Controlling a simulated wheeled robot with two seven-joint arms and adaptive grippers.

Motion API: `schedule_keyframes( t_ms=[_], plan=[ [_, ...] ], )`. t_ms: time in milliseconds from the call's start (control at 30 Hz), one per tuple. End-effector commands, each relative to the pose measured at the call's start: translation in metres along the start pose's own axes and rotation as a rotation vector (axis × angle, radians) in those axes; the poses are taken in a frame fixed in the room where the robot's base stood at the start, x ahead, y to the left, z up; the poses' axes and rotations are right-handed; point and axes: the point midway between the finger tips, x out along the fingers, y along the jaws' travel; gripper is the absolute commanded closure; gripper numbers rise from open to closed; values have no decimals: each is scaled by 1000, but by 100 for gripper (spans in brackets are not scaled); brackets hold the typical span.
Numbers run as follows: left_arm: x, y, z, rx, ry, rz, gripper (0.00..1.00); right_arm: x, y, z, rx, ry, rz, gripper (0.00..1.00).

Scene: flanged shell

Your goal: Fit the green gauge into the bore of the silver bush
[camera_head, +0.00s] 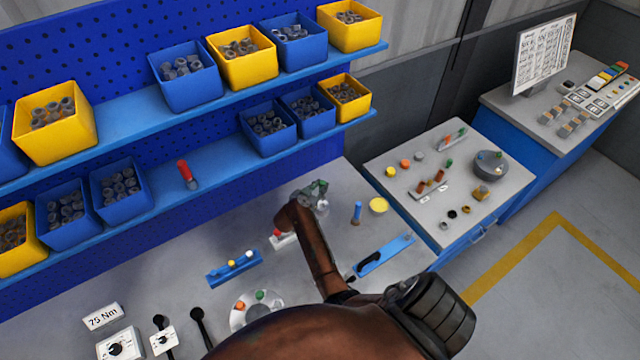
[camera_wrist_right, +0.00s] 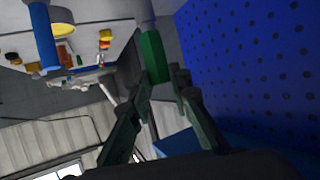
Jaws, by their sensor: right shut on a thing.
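My right gripper (camera_head: 317,190) is over the back part of the grey bench, at the end of the brown arm. In the wrist view its dark fingers (camera_wrist_right: 165,82) are closed on the green gauge (camera_wrist_right: 154,58). A grey cylindrical part runs from the gauge's green part to the top picture edge, where it is cut off. In the head view a small pale silver piece (camera_head: 322,205), which looks like the silver bush, shows just below the fingers. The gripper partly hides it. I cannot tell whether the gauge touches or enters it. My left gripper is not in view.
A blue pin (camera_head: 357,212) and a yellow disc (camera_head: 378,205) stand right of the gripper. A blue rack (camera_head: 234,268) lies left. A red-handled piece (camera_head: 186,173) is on the lower shelf, among bins. A blue tool holder (camera_head: 385,255) lies near the bench's right edge.

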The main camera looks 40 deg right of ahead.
Motion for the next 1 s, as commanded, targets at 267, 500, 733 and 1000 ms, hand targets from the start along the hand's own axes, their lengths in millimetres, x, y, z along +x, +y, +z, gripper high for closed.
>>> schedule_keyframes(
  t_ms=[267, 500, 733, 1000],
  plan=[
    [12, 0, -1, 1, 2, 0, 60, 11, 0, 23, 0, 3, -1, 100],
    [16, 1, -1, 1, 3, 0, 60, 15, 0, 33, 1, 4, -1, 100],
    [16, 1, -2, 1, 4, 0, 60, 16, -1, 35, 1, 4, -1, 100],
    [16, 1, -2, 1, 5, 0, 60, 16, -1, 35, 1, 3, -1, 100]
  ],
)
